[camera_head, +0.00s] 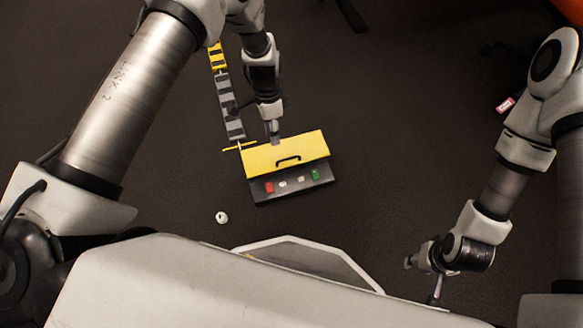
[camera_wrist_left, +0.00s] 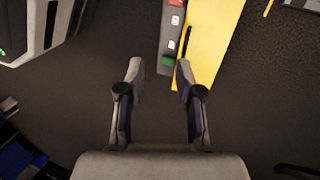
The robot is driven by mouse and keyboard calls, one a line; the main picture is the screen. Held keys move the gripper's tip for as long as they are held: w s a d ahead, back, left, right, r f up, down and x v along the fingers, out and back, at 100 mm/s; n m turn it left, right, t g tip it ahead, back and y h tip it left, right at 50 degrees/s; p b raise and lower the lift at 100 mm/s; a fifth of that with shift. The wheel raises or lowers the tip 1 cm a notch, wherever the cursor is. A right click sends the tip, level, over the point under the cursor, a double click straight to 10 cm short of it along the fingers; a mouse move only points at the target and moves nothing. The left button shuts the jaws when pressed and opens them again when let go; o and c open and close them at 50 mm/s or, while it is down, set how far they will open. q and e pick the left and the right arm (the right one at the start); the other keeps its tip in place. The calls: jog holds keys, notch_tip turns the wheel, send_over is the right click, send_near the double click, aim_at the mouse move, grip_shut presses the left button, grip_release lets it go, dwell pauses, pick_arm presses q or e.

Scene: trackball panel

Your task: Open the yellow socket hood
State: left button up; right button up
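The yellow hood (camera_head: 310,147) lies across the back part of a dark panel (camera_head: 290,192) and looks shut. A black handle (camera_head: 288,160) sits near its front edge. What is under the hood is hidden. My left gripper (camera_head: 273,138) hangs over the hood's back edge in the head view. In the left wrist view the left gripper (camera_wrist_left: 158,72) is open and empty, its fingers wide apart near the hood's end (camera_wrist_left: 212,35). One finger overlaps the hood in the picture; contact cannot be told. My right gripper (camera_head: 425,275) is low at the right, far from the panel.
The panel's front carries a red button (camera_head: 269,187), two white parts and a green button (camera_head: 315,174). A yellow, grey and black striped strip (camera_head: 224,88) runs behind the panel. A small white ring (camera_head: 222,217) lies at front left. The floor right of the panel is clear.

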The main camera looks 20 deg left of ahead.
pick_arm(q)
jog(key=t+b, duration=0.1)
jog(key=b, duration=0.8)
send_over(286, 155)
jog(key=s, duration=0.1)
jog(key=w+a+x, duration=0.1)
jog(key=w+x, duration=0.1)
jog(key=x, duration=0.8)
jog(key=shift+m, duration=0.3)
jog(key=b+x, duration=0.1)
jog(key=x, duration=0.1)
jog(key=b+x, duration=0.1)
jog(key=x, duration=0.2)
jog(key=b+x, duration=0.1)
jog(key=x, duration=0.2)
jog(key=shift+s+a+f, duration=0.1)
jog(key=shift+s+a, duration=0.15)
pick_arm(e)
notch_tip(286, 155, down, 16)
pick_arm(q)
grip_shut()
pick_arm(e)
jog(key=shift+s+f, duration=0.1)
